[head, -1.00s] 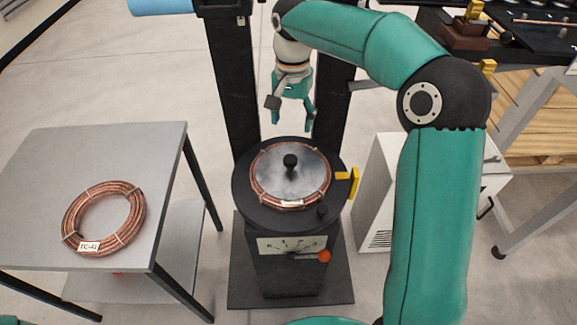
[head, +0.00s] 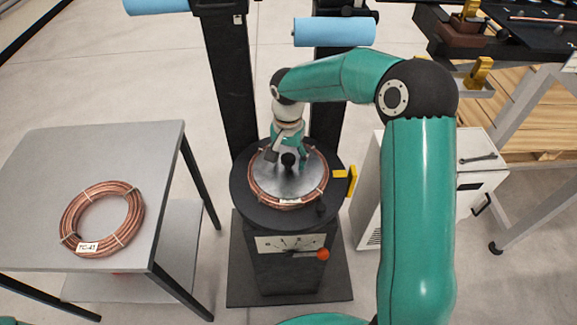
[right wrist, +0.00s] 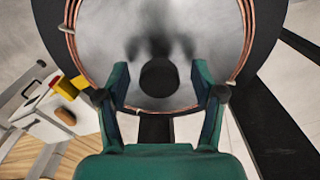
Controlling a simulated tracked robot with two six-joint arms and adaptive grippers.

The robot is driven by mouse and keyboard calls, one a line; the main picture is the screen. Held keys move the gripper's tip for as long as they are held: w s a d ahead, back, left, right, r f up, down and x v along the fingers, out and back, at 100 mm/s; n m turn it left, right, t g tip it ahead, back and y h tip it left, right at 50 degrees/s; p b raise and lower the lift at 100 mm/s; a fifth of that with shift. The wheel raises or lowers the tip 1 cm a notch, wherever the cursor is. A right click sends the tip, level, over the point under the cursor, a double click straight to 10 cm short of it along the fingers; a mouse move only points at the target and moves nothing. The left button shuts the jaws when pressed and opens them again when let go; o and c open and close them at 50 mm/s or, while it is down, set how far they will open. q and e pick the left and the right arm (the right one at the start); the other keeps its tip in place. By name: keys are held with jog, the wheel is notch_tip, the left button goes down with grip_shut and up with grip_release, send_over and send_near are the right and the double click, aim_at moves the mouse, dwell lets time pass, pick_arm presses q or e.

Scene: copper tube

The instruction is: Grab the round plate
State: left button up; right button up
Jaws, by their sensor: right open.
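The round plate (head: 270,182) is a grey metal disc with a black knob (head: 288,160) at its centre. It lies inside a copper tube coil (head: 289,203) on a black round turntable (head: 243,196). My right gripper (head: 288,157) is open above the plate, with its fingers around or just behind the knob. In the right wrist view the plate (right wrist: 200,40) fills the upper middle, and the knob (right wrist: 159,78) sits between the open fingers of the right gripper (right wrist: 160,80), with gaps on both sides. My left gripper is not in view.
A grey table (head: 45,165) at left holds another copper coil (head: 125,193) with a tag. A yellow block (head: 351,181) juts from the turntable's right side. A red-knobbed lever (head: 323,254) is on the stand. A white cabinet (head: 368,200) stands at right, partly behind my arm.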

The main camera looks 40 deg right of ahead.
jog(key=shift+f, duration=0.2)
grip_shut()
jog(key=shift+r, duration=0.1)
dwell(0.4)
